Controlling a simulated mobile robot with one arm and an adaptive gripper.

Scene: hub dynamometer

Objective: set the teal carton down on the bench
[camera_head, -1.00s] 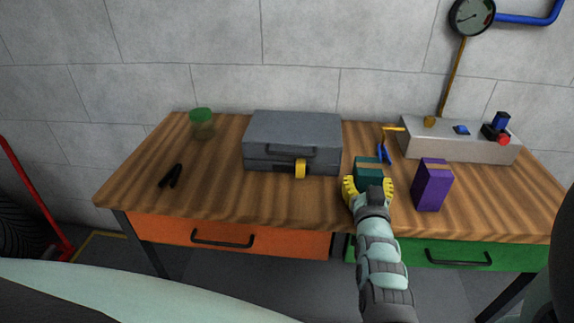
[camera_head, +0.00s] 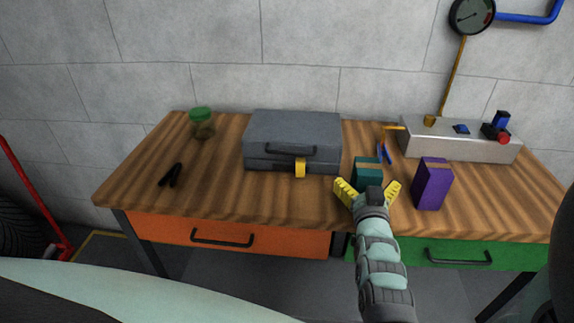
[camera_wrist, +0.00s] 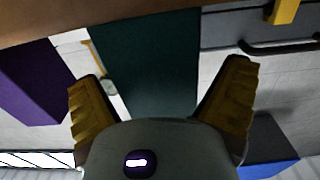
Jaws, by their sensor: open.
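The teal carton (camera_head: 367,170) with a tan top band stands on the wooden bench (camera_head: 240,197), right of the grey case. My gripper (camera_head: 368,190) is at its near side, with yellow fingers spread wide to either side. In the wrist view the teal carton (camera_wrist: 150,65) fills the middle between the open fingers (camera_wrist: 165,105). The fingers look clear of its sides. My gripper hides the carton's lower front in the head view.
A purple carton (camera_head: 432,184) stands close on the right. A grey case (camera_head: 293,140) with a yellow latch is left. A blue-and-yellow tool (camera_head: 384,150) lies behind. A jar (camera_head: 202,123) and black clamp (camera_head: 170,175) are far left; free wood lies between.

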